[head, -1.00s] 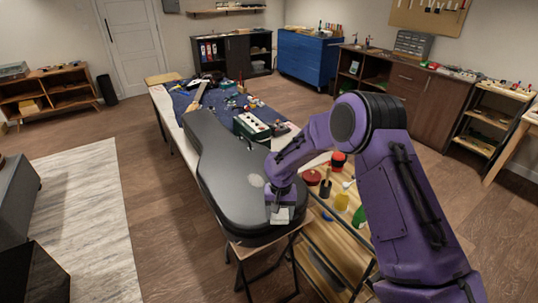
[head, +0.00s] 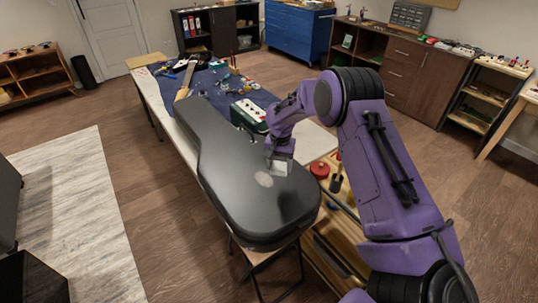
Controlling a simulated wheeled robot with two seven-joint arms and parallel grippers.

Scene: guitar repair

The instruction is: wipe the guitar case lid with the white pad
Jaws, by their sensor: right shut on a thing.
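The black guitar case (head: 250,200) lies flat with its lid up on the long table, its wide end toward me. A pale round smudge (head: 264,179) shows on the lid near the middle of the wide part. My right gripper (head: 279,157) is shut on the white pad (head: 281,166). The pad is at the lid's right side, just above and to the right of the smudge; it looks low at the lid, but I cannot tell whether it touches. My left gripper is not in view.
A green and white box (head: 249,115) stands on the table behind my right gripper. A blue cloth with small tools (head: 215,80) covers the far end. A red round tin (head: 319,169) and a dark cup (head: 336,183) stand on a wooden surface at right.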

